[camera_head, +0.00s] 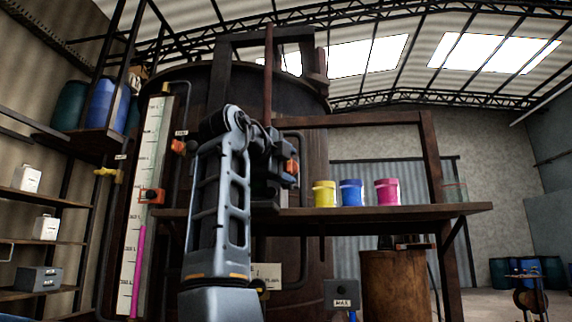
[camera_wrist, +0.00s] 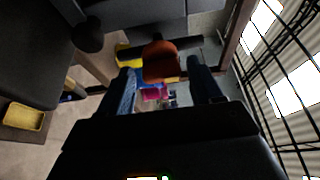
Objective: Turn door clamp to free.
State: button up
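An orange-red clamp handle (camera_wrist: 160,62) on a dark bar shows in the wrist view, just ahead of my fingers. I take it to be the door clamp. In the head view an orange piece (camera_head: 291,167) shows beside my wrist, probably the same handle. My gripper (camera_wrist: 163,78) is open, with one dark finger on each side of the handle and gaps between. I cannot tell whether either finger touches it. In the head view my arm stands before the large dark vat (camera_head: 190,95) and hides part of its front; the fingers are not clear there.
A shelf (camera_head: 400,212) holds yellow (camera_head: 324,194), blue (camera_head: 351,193) and pink (camera_head: 387,192) buckets right of my gripper. A level gauge (camera_head: 146,190) with an orange marker (camera_head: 151,196) stands at the left. A rusty drum (camera_head: 394,285) stands below the shelf.

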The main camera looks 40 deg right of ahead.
jog(key=shift+o, duration=0.3)
jog(key=b+v, duration=0.1)
jog(key=v, duration=0.7)
jog(key=shift+b, duration=0.4)
